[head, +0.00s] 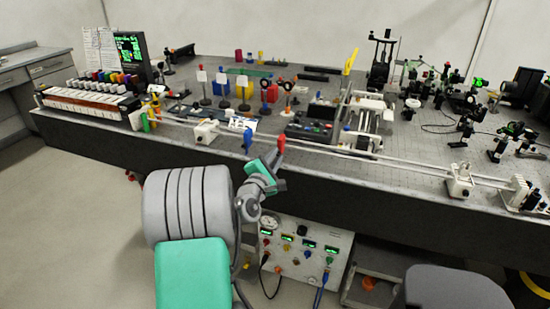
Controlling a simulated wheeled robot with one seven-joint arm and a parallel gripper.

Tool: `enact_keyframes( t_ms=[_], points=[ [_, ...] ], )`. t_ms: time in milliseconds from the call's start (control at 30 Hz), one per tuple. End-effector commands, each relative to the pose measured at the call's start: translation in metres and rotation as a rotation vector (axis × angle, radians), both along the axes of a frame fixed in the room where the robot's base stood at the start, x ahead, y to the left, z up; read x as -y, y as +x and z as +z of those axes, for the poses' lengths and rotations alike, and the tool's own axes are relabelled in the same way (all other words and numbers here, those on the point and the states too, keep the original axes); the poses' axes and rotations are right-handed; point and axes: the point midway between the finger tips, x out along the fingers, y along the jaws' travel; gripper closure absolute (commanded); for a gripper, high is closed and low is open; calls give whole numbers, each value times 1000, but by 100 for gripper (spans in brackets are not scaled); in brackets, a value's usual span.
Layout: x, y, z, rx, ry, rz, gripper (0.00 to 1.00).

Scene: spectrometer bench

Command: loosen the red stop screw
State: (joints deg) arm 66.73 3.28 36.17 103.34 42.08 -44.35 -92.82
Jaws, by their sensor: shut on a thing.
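The red stop screw (281,145) stands upright near the front edge of the bench, beside the long pale rail (330,150). My gripper (277,162) reaches up from below and in front of the bench, with its end at the lower part of the red screw. It is shut on it, though the fingers are small and partly hidden by my wrist. A similar blue screw (247,140) stands a short way to the left, apart from the gripper. The base of the red screw is hidden behind the gripper.
A white carriage (206,131) sits on the rail at left and another (459,181) at right. A control box (312,125) stands behind the rail. A panel with cables (303,248) is below the bench edge. Crowded optics fill the right side.

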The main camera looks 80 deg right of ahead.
Motion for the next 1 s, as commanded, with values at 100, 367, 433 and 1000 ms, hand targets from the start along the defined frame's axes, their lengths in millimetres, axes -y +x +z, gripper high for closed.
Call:
enact_keyframes(
  t_ms=[100, 367, 433, 1000],
  points=[
    [0, 0, 0, 1, 0, 0, 80],
    [0, 0, 0, 1, 0, 0, 63],
    [0, 0, 0, 1, 0, 0, 63],
    [-73, 8, -1, 1, 0, 4, 63]
  ],
)
